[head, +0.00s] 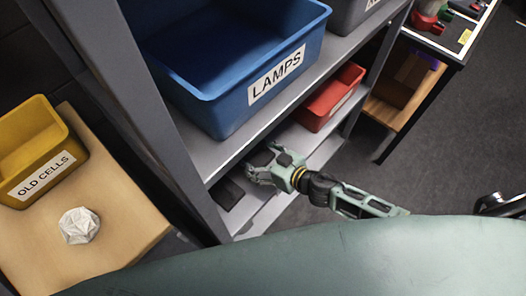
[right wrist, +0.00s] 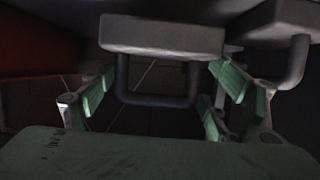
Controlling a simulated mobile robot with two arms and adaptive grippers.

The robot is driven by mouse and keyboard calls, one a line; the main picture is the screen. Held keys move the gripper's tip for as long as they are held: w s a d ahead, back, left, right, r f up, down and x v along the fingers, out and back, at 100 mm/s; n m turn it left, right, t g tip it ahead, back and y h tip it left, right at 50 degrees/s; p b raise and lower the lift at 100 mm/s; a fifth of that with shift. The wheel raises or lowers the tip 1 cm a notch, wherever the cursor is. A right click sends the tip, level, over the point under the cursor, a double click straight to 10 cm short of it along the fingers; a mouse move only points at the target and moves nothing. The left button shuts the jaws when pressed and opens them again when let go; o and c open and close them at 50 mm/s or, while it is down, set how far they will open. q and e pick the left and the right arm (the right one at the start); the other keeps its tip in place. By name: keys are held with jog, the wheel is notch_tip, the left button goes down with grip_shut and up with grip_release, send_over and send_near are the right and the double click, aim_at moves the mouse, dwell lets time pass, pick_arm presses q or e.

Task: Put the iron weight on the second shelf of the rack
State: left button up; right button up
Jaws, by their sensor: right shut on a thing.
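The rack (head: 185,140) stands in the middle of the head view, with an upper shelf and a lower shelf (head: 262,213) showing. My right gripper (head: 263,165) reaches in over the lower shelf, under the shelf edge with the blue bin. In the right wrist view its fingers (right wrist: 160,95) are on either side of the U-shaped handle of a grey block, which I take as the iron weight (right wrist: 160,36). The gripper is shut on it. The weight is mostly hidden in the head view. My left gripper is not in view.
A red bin (head: 330,97) stands on the lower shelf beyond my gripper. A dark flat thing (head: 228,192) lies near it. At left, a wooden table (head: 115,215) holds a yellow OLD CELLS bin (head: 40,160) and a crumpled white ball (head: 79,225).

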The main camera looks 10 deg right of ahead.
aim_at(258, 160)
jog(key=shift+w+f+b, duration=0.15)
jog(key=shift+f+b, duration=0.55)
jog(key=shift+f, duration=0.8)
jog(key=o, duration=1.7)
jog(key=shift+s+f, duration=0.2)
jog(key=shift+f, duration=0.15)
jog(key=shift+c, duration=0.2)
jog(key=o, duration=0.4)
jog(key=shift+o, duration=0.2)
jog(key=shift+s+d+r, duration=0.1)
jog(key=shift+s, duration=0.05)
jog(key=v, duration=1.1)
jog(key=shift+s+d+r, duration=0.2)
jog(key=shift+s, duration=0.1)
